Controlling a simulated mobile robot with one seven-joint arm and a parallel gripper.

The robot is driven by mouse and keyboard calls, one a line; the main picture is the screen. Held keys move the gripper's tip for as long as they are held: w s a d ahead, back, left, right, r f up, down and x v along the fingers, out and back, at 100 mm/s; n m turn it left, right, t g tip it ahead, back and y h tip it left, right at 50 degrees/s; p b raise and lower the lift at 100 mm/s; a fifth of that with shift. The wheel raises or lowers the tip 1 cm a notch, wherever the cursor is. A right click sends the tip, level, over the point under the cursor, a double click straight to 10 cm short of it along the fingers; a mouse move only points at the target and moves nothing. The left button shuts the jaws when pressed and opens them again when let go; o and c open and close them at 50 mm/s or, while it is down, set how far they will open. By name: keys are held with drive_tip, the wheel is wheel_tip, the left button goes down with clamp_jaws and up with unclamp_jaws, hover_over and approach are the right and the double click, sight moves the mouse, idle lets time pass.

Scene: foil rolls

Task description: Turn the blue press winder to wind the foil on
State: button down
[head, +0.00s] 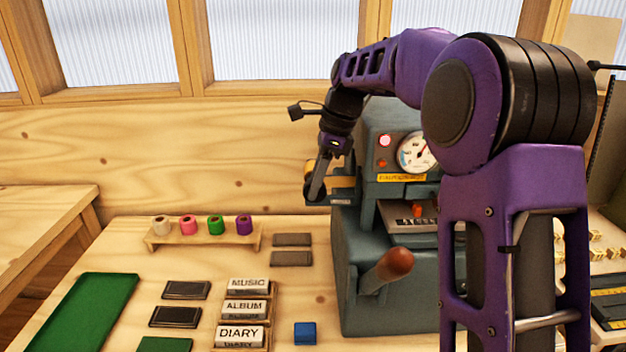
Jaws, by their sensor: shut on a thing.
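The blue-grey press (385,265) stands right of the middle in the head view, partly hidden behind my arm. My gripper (317,192) points down at the upper left side of the press. It is shut on the winder there, which the fingers mostly hide. A gold foil band (343,182) shows just right of the fingers, against the press. How far the winder is turned cannot be seen.
A red-brown lever knob (394,263) sticks out at the press front, below a dial gauge (416,153). A wooden rack (205,237) holds several coloured rolls. Type blocks (245,309), dark plates (186,290), a blue block (305,333) and a green tray (85,312) lie left.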

drive_tip(key=shift+d+y, duration=0.1)
drive_tip(key=shift+y, duration=0.5)
drive_tip(key=c, duration=0.6)
unclamp_jaws()
drive_tip(key=shift+c, duration=0.2)
wheel_tip(320, 180, up, 10)
drive_tip(key=shift+p, duration=0.45)
